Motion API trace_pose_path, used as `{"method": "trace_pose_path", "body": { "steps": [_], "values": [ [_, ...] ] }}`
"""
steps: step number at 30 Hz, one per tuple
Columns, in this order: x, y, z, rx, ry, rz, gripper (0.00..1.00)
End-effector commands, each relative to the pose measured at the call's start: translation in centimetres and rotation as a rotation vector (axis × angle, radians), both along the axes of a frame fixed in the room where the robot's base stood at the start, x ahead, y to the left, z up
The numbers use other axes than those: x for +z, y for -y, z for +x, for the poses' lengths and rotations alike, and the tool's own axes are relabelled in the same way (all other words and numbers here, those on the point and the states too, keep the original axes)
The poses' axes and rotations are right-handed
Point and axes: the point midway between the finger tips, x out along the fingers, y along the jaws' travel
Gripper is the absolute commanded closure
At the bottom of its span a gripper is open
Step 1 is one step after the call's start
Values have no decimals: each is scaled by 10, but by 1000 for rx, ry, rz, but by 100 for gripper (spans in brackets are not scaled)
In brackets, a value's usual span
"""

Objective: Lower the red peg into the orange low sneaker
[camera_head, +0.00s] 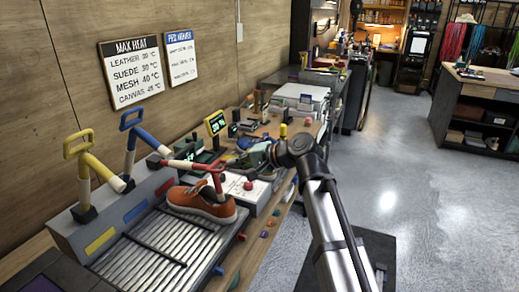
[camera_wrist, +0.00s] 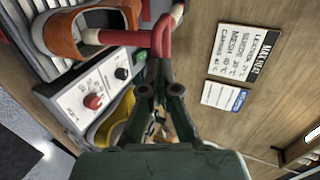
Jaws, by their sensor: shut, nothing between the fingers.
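The orange low sneaker (camera_head: 202,203) sits on the ribbed metal tray, and it also fills the upper left of the wrist view (camera_wrist: 68,38). The red peg (camera_head: 217,181) has a red handle and pale shaft sections. One end reaches down into the sneaker's opening; how deep is hidden. In the wrist view the red handle (camera_wrist: 160,36) lies just ahead of my fingertips. My gripper (camera_wrist: 160,75) is shut, with its fingers close to the handle and nothing seen between them. In the head view my gripper (camera_head: 238,160) is small, right of the peg, its fingertips hard to make out.
Yellow (camera_head: 90,161) and blue (camera_head: 131,136) pegs stand in the grey rack (camera_head: 82,235) at left. A white control box (camera_head: 258,190) with a red knob is beside the sneaker. A yellow shoe (camera_wrist: 108,122) shows below the box in the wrist view. Wall signs (camera_head: 131,72) hang behind.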

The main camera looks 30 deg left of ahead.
Motion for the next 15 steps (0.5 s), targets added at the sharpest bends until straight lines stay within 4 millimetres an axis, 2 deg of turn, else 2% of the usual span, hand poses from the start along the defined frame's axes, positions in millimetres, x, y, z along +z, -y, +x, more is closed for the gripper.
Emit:
{"method": "trace_pose_path", "body": {
  "steps": [1, 3, 15],
  "values": [
    [7, -2, 2, -1, 2, -2, 82],
    [7, -2, 3, -1, 2, -4, 64],
    [9, 4, 5, -4, 2, -7, 64]
  ]
}}
